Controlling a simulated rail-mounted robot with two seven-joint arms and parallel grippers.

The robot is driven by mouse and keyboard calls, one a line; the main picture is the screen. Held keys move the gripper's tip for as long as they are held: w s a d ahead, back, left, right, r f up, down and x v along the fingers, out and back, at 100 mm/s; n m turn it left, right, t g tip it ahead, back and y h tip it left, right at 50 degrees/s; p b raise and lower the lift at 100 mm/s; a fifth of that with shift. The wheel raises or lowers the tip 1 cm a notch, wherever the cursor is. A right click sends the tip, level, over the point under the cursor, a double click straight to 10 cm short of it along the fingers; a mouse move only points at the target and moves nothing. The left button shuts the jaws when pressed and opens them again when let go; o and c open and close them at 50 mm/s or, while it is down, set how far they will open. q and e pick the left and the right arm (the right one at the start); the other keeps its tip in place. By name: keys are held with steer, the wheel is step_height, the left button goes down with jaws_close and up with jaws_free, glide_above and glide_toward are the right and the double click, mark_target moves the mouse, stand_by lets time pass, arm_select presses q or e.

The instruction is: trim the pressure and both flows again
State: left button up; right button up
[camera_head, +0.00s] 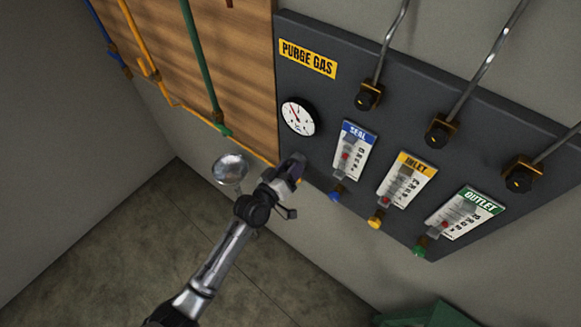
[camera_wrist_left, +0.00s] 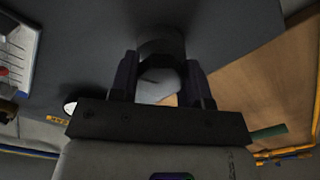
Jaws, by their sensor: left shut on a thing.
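The dark PURGE GAS panel (camera_head: 330,90) carries a round white pressure gauge (camera_head: 299,117) with a red needle. Right of it are the SEAL flow meter (camera_head: 352,152), INLET flow meter (camera_head: 405,180) and OUTLET flow meter (camera_head: 464,214). Below them sit a blue knob (camera_head: 334,196), a yellow knob (camera_head: 375,222) and a green knob (camera_head: 419,250). My left gripper (camera_head: 294,170) is at the panel under the gauge. In the left wrist view its fingers are shut on a dark round knob (camera_wrist_left: 161,46), which the gripper hides in the head view. My right gripper is out of view.
Bent metal tubes (camera_head: 490,65) run from brass fittings on the panel's upper part. A wooden board (camera_head: 235,60) with coloured pipes is left of the panel. A shiny round metal thing (camera_head: 230,168) shows beside my left wrist. A green object (camera_head: 430,313) stands at the bottom right.

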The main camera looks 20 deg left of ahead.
arm_select(q)
steer(key=o, duration=0.9)
steer(key=shift+o, duration=0.2)
steer(key=b+v, duration=0.1)
steer(key=v, duration=1.2)
steer(key=shift+s, duration=0.35)
steer(key=shift+a, duration=0.15)
